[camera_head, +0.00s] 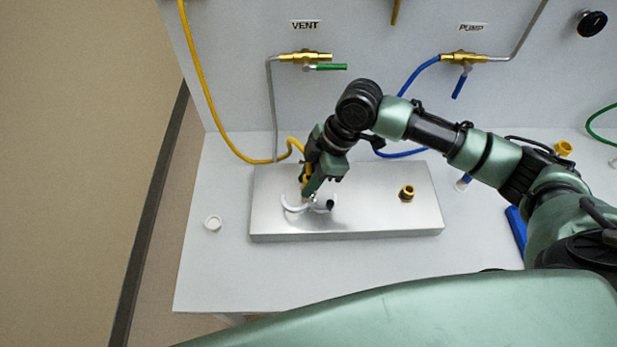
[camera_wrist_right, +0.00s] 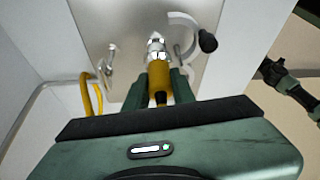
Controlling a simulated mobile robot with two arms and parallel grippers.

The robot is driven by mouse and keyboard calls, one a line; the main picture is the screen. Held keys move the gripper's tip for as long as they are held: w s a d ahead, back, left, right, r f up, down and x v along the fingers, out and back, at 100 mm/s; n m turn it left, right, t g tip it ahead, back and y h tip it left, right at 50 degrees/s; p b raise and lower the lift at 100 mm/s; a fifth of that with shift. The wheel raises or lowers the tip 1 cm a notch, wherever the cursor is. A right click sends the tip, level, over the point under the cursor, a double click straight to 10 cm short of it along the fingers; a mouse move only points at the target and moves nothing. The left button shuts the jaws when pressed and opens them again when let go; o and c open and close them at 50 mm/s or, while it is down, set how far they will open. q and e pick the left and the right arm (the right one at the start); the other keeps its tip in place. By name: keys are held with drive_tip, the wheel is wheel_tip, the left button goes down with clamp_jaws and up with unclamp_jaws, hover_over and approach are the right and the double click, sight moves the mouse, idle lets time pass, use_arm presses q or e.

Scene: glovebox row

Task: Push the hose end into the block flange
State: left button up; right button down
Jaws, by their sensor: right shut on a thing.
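My right gripper (camera_head: 308,192) points down over the left part of the metal block (camera_head: 370,218). It is shut on the yellow hose end (camera_wrist_right: 158,78), whose silver tip (camera_wrist_right: 156,47) sticks out beyond the fingers. In the wrist view the tip is over the block's surface (camera_wrist_right: 135,75), close to a white curved clamp (camera_wrist_right: 183,18) with a black knob (camera_wrist_right: 207,41). The clamp also shows in the head view (camera_head: 292,207). The flange is mostly hidden by the gripper and hose end; I cannot tell whether the tip touches it.
The yellow hose (camera_head: 207,91) runs from the upper left to my gripper. A yellow-collared fitting (camera_head: 407,193) stands on the block's right part. VENT (camera_head: 304,57) and PUMP (camera_head: 463,58) valves are on the back panel. The bench front is clear.

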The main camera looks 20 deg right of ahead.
drive_tip(key=c, duration=1.1)
unclamp_jaws()
drive_tip(key=shift+f, duration=0.1)
drive_tip(key=b+v, duration=0.1)
drive_tip(key=v, duration=0.7)
drive_tip(key=shift+f, duration=0.15)
